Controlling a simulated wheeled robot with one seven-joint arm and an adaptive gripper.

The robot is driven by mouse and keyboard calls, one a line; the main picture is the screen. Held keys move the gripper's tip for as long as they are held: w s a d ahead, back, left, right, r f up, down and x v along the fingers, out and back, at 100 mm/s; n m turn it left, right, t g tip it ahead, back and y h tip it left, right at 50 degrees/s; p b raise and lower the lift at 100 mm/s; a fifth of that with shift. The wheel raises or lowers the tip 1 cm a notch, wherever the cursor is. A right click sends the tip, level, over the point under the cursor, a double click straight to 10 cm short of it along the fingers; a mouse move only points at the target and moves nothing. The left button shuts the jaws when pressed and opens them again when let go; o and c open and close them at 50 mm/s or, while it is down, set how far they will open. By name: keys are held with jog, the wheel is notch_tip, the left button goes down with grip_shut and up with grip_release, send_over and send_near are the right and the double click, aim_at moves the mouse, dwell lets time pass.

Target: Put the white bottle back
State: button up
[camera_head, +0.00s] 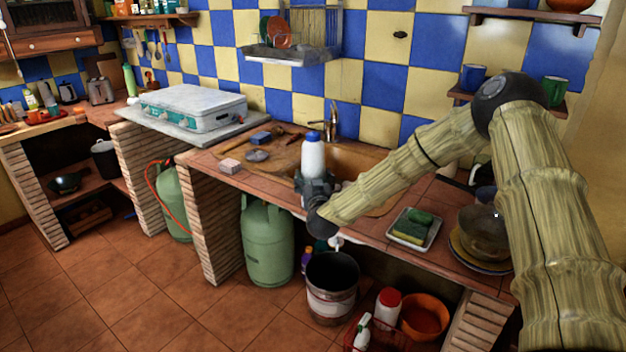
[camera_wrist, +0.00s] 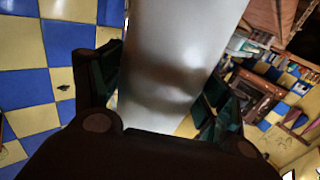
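The white bottle (camera_head: 312,157) with a blue cap stands upright at my gripper, above the front part of the sink counter (camera_head: 375,238). My gripper (camera_head: 314,181) is around its lower part. In the wrist view the white bottle (camera_wrist: 175,60) fills the middle, between the two dark green fingers of my gripper (camera_wrist: 160,95). The fingers lie close along both of its sides. The bottle's base is hidden by the gripper in the head view, so I cannot tell whether it touches the counter.
A tap (camera_head: 330,122) stands behind the bottle. A green sponge tray (camera_head: 413,227) and a bowl (camera_head: 484,236) are to the right, with a pinkish block (camera_head: 230,166) to the left. Below are a bucket (camera_head: 332,285), a red-capped bottle (camera_head: 388,306), an orange bowl (camera_head: 425,314) and a gas cylinder (camera_head: 266,243).

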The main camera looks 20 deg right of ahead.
jog(key=shift+o, duration=1)
jog(key=shift+s+r, duration=0.1)
jog(key=shift+r, duration=0.05)
jog(key=s+a+b, duration=0.2)
jog(key=s, duration=1)
jog(key=s+a+f+n+g+y, duration=0.1)
jog(key=s+a+f+g, duration=0.15)
jog(key=s+f, duration=0.5)
jog(key=s+a+f+g+y, duration=0.2)
jog(key=s+f+g, duration=0.15)
jog(key=f, duration=0.75)
jog(key=s+a+f+n+g+y, duration=0.1)
jog(key=s+a+f+g, duration=0.1)
jog(key=s+f, duration=0.55)
jog(key=s+d+f+g, duration=0.1)
jog(key=s+f+g, duration=0.2)
jog(key=s, duration=0.8)
jog(key=s+d+f+g, duration=0.1)
jog(key=s+f+g, duration=0.2)
jog(key=s+f, duration=0.4)
jog(key=s+d+f+g, duration=0.2)
jog(key=s+f+g, duration=0.1)
jog(key=s, duration=1.1)
jog(key=shift+s+f+g+h, duration=0.3)
jog(key=shift+f+g+h, duration=0.1)
jog(key=shift+f, duration=0.5)
jog(key=shift+r, duration=0.1)
